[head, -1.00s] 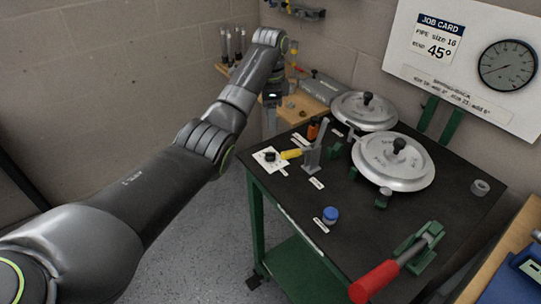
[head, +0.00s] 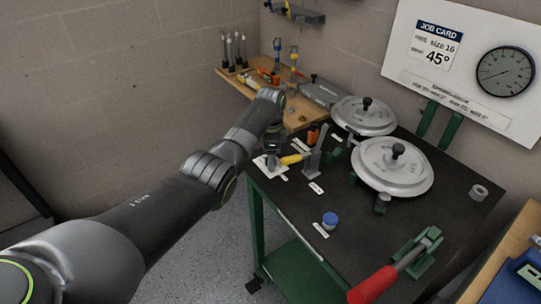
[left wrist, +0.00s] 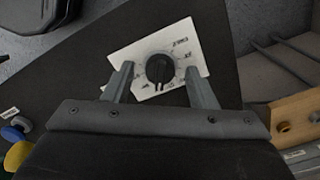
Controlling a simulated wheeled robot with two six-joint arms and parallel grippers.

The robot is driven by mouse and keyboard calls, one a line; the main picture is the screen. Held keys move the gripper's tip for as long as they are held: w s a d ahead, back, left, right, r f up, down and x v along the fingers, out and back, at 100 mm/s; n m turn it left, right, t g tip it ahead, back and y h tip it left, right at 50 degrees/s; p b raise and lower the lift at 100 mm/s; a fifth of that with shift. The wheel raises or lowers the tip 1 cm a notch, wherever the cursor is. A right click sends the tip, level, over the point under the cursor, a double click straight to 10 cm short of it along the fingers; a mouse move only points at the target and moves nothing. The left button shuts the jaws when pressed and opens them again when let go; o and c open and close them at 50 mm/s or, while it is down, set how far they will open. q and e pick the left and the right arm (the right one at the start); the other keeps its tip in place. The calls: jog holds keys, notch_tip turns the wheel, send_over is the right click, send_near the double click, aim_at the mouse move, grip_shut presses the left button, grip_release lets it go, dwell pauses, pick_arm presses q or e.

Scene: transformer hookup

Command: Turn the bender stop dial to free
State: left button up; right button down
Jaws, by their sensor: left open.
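The bender stop dial is a round black knob (left wrist: 159,69) on a white marked plate (left wrist: 134,52) in the left wrist view. In the head view the plate (head: 259,163) lies at the left corner of the black table, partly covered by my left gripper (head: 271,160). In the left wrist view my left gripper (left wrist: 160,85) is open, with one finger on each side of the knob and gaps to it. The plate's lettering is too small to read surely. My right gripper is not in view.
A wooden bench (head: 292,117) stands behind.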

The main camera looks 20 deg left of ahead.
pick_arm(q)
jog(key=shift+c, duration=0.4)
jog(key=c, duration=0.9)
